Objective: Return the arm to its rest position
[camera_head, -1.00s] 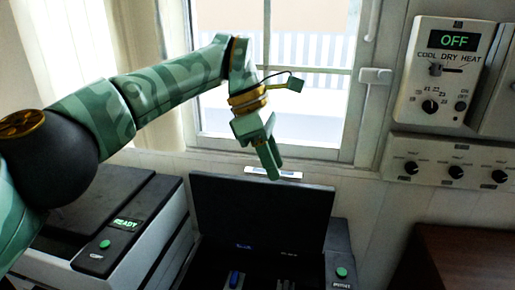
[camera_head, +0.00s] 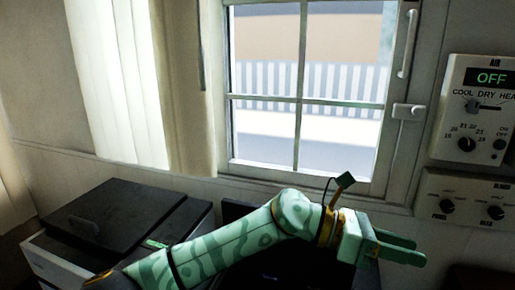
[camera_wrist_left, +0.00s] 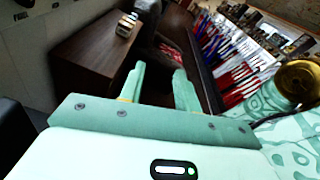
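My left arm (camera_head: 225,240), green with a wavy pattern, stretches across the lower part of the head view, low in front of the window. My left gripper (camera_head: 415,251) points to the right, below the control panels. Its two fingers are apart with nothing between them, as the left wrist view also shows (camera_wrist_left: 157,85). My right gripper is in neither current view.
A dark-lidded machine (camera_head: 125,215) stands at lower left. A dark lidded device (camera_head: 235,210) is mostly hidden behind my arm. The window (camera_head: 300,100) and an OFF panel (camera_head: 478,110) are behind. The wrist view shows a brown cabinet (camera_wrist_left: 95,60) and a rack of red and blue items (camera_wrist_left: 225,60).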

